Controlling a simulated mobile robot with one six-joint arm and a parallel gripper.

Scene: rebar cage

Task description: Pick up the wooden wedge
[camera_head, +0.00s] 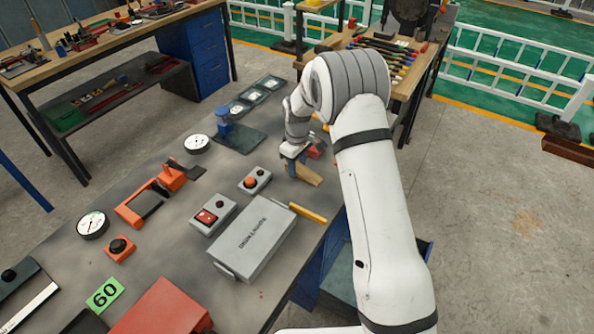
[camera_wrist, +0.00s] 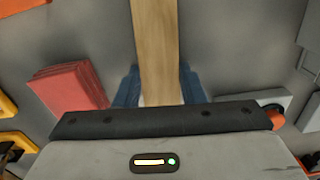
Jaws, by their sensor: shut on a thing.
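The wooden wedge (camera_head: 308,175) is a light tan piece of wood near the right edge of the grey workbench. In the wrist view the wedge (camera_wrist: 156,50) runs up from between my fingers to the top of the picture. My gripper (camera_head: 296,160) is over the bench with its blue fingers shut on the wedge, one on each side. In the wrist view my gripper (camera_wrist: 158,88) hides the wedge's near end. I cannot tell whether the wedge touches the bench.
A red block or stack (camera_wrist: 68,88) lies left of the wedge in the wrist view. On the workbench (camera_head: 170,255), a grey case (camera_head: 254,240), a yellow-orange rod (camera_head: 308,213), a red-button box (camera_head: 255,181) and a blue-topped stand (camera_head: 238,137) lie around it.

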